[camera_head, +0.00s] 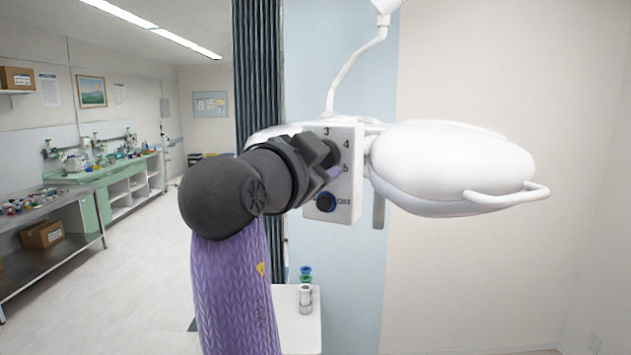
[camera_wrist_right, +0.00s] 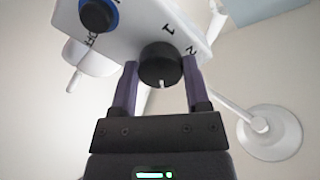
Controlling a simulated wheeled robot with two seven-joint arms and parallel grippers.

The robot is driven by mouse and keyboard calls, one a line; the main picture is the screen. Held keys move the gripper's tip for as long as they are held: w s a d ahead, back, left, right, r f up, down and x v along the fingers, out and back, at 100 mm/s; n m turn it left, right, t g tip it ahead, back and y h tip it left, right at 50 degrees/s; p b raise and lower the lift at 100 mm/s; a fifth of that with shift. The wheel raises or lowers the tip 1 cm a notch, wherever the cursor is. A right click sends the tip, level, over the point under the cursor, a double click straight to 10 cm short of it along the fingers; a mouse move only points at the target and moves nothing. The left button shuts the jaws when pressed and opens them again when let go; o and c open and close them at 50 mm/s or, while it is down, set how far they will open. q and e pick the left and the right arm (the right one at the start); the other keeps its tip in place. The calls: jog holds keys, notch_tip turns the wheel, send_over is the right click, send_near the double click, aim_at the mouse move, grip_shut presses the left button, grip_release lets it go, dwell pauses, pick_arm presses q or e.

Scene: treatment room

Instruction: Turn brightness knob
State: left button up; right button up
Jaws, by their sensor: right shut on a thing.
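The brightness knob is a black round dial (camera_wrist_right: 160,64) on the white control box (camera_head: 345,187) of the lamp. The right wrist view shows it between my right gripper's two purple fingers, with a small white mark on its lower edge. The numerals 1 and 2 are printed near it there; the head view shows 3, 4 and 5. My right gripper (camera_head: 332,163) is shut on the knob, and it and my wrist hide much of the knob in the head view. A black button with a blue ring (camera_head: 326,202), marked OFF, sits below. My left gripper is not in view.
The white lamp head (camera_head: 450,165) with a handle (camera_head: 510,195) extends right of the box, hung from a white arm (camera_head: 355,65). A dark curtain (camera_head: 258,80) hangs behind my arm. A small white table (camera_head: 298,330) with small containers (camera_head: 305,290) stands below.

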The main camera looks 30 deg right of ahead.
jog(key=shift+m+b, duration=0.85)
jog(key=shift+m, duration=1.05)
jog(key=shift+r, duration=0.1)
jog(key=o, duration=1.3)
jog(key=b+v, duration=0.3)
jog(key=v, duration=0.7)
